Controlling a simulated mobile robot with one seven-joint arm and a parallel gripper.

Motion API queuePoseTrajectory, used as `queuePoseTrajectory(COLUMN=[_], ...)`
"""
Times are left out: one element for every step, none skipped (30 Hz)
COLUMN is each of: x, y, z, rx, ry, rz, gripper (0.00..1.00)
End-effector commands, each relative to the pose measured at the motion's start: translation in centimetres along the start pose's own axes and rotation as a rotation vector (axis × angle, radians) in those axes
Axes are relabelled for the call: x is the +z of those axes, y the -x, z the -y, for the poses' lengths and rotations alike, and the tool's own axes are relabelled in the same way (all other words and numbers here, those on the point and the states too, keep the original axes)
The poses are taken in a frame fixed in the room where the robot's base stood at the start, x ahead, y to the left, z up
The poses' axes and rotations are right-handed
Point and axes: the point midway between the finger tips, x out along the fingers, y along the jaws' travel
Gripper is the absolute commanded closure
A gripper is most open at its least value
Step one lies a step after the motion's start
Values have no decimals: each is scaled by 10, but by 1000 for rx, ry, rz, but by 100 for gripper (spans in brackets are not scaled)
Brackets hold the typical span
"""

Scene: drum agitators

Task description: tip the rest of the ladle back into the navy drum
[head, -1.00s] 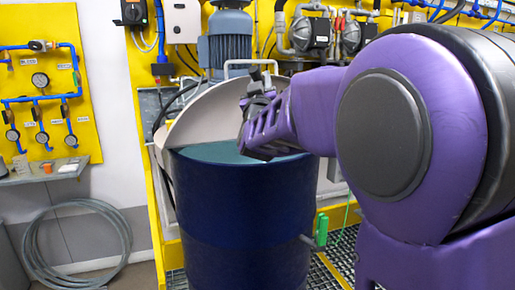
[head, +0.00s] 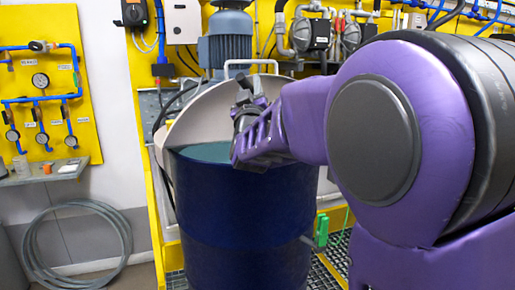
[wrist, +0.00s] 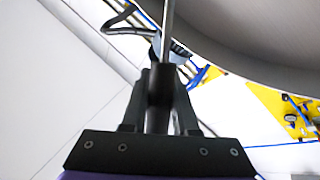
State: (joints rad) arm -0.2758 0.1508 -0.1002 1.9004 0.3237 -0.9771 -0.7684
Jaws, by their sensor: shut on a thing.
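The navy drum (head: 240,225) stands upright in the head view, with teal liquid (head: 203,152) showing near its rim. My gripper (head: 246,102) is over the right part of the drum's opening and hides some of it.
A pale raised lid (head: 190,122) stands behind the drum's opening. A grey-blue motor (head: 226,42) is behind it. A green-handled valve (head: 321,230) sticks out at the drum's right. A coiled hose (head: 75,250) lies against the left wall.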

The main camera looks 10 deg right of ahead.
Motion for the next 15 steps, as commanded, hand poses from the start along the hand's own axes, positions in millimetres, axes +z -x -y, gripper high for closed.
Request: queuePoseTrajectory(x=[-1, -1, -1, -2, -2, -2, -2, -2, -2, -2, -2, -2, -2, -2, -2], y=[1, 1, 2, 2, 3, 3, 3, 4, 4, 4, 5, 5, 6, 6, 6], z=[1, 2, 3, 4, 5, 6, 6, 6, 7, 8, 8, 9, 9, 10, 11], rx=[-1, -2, -3, -4, -5, -6, -6, -7, -7, -8, -8, -9, -10, -10, -11], ry=[6, 9, 13, 17, 20, 24, 27, 30, 33, 36, 39, 43, 46, 48, 52], rz=[-6, -8, -11, -13, -15, -17, -18, -20, -23, -24, -26, -28, -30, -32, -34], gripper=[100, 100, 100, 100, 100, 100, 100, 100, 100, 100, 100, 100, 100, 100, 100])
